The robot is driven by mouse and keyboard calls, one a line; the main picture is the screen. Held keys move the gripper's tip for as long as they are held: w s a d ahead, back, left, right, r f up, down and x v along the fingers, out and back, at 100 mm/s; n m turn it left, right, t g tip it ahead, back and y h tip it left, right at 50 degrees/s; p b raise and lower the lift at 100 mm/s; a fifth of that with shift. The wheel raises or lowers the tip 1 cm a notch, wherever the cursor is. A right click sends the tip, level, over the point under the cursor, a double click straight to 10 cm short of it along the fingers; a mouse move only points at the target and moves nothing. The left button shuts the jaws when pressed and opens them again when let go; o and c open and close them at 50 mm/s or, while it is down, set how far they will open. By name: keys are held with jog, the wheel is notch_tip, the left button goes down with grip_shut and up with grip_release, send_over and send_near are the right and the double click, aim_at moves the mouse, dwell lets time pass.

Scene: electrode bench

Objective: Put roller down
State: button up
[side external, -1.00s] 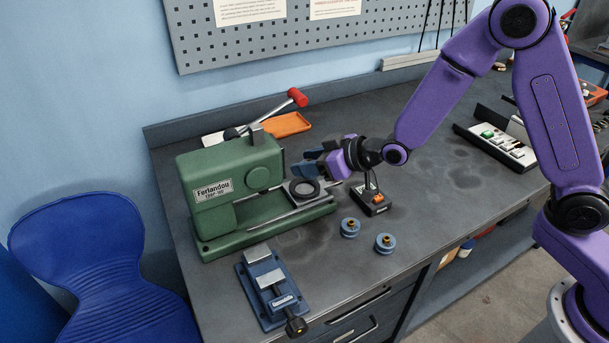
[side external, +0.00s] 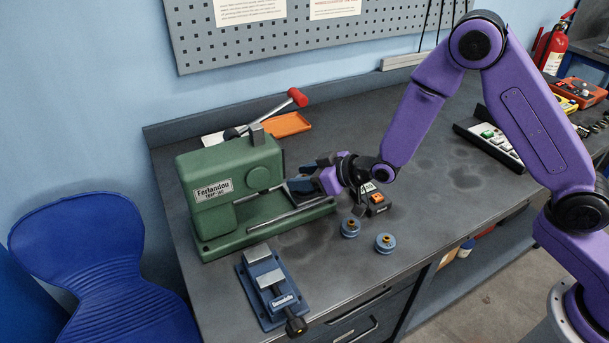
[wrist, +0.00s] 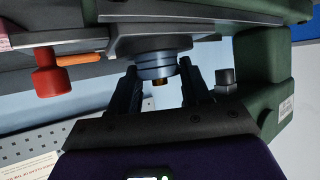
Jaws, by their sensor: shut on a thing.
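A blue-grey roller (wrist: 157,65) with a gold centre shows in the wrist view between the two dark fingers of my gripper (wrist: 159,85). It lies close against the grey plate (wrist: 170,42) of the green machine; I cannot tell whether it touches. In the side external view my gripper (side external: 304,180) is tilted over the plate area at the right of the green machine (side external: 228,190). There the fingers hide the held roller and most of the plate. Two other blue rollers stand apart on the bench, one nearer (side external: 385,243) and one farther (side external: 350,228).
A blue vise (side external: 268,288) sits at the bench's front left. A small black box with an orange switch (side external: 377,202) stands under my wrist. A red-knobbed lever (side external: 297,97) rises behind the machine, near an orange tray (side external: 290,124). The bench's right half is largely clear.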

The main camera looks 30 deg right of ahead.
jog(key=shift+f, duration=0.15)
jog(key=o, duration=1.1)
jog(key=shift+f, duration=0.1)
jog(key=shift+r, duration=0.35)
jog(key=v, duration=1.2)
jog(key=shift+s, duration=0.1)
